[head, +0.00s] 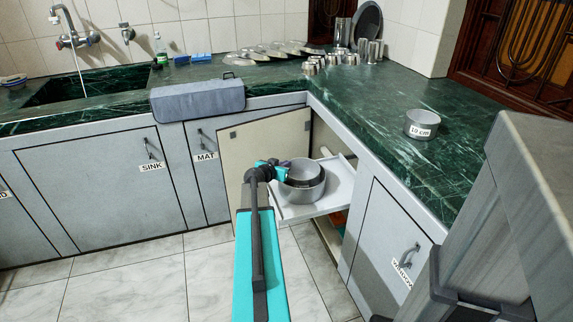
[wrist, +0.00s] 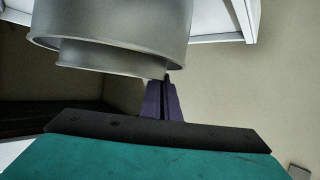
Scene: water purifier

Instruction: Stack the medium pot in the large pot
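The large pot (head: 306,194) is a grey metal pot on a white pull-out tray (head: 338,197) in the open corner cabinet. The medium pot (head: 304,171) is upright inside its mouth, its upper part standing above the large rim. In the wrist view, upside down, the medium pot (wrist: 110,60) shows as a narrower band below the large pot (wrist: 110,22). My gripper (head: 284,174) is at the left side of the medium pot. In the wrist view its dark fingers (wrist: 165,82) are close together at the medium pot's rim and appear shut on it. The pot bottoms are hidden.
A small pot marked 10 cm (head: 422,124) stands on the green counter at right. The open cabinet door (head: 262,145) is just left of my gripper. Lids (head: 275,50) and cups (head: 333,60) stand at the back. The floor in front is clear.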

